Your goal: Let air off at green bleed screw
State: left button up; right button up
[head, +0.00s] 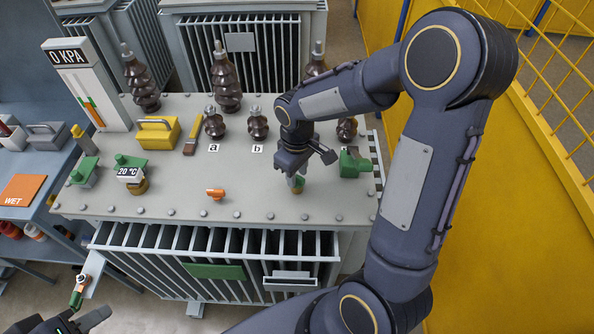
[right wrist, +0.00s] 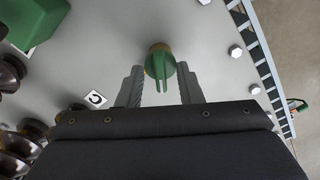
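The green bleed screw, a winged knob on a brass base, stands on the grey tank top; its brass base (head: 297,189) shows below my right gripper (head: 294,172) in the head view. In the right wrist view the green screw (right wrist: 161,66) lies between the two parted fingertips of my right gripper (right wrist: 160,88), with narrow gaps on both sides. My left gripper (head: 88,320) is partly cut off at the bottom left, close to a small green-handled fitting (head: 77,296); its finger opening is unclear. The pressure gauge (head: 88,85) reads 0 KPA.
A green block (head: 354,163) stands right of the screw and an orange knob (head: 216,193) to its left. Dark bushings (head: 226,78) line the back. A yellow case (head: 157,133) and a 20 °C gauge (head: 130,172) stand at left. A yellow barrier (head: 500,200) bounds the right.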

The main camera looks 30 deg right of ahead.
grip_shut()
jog(key=shift+m, duration=0.4)
jog(key=shift+m+b, duration=0.6)
jog(key=shift+m, duration=0.4)
jog(key=m, duration=0.2)
jog(key=shift+m+b, duration=0.3)
jog(key=shift+b, duration=0.05)
jog(key=m, duration=0.5)
jog(key=shift+m+b, duration=0.3)
jog(key=shift+b, duration=0.05)
grip_release()
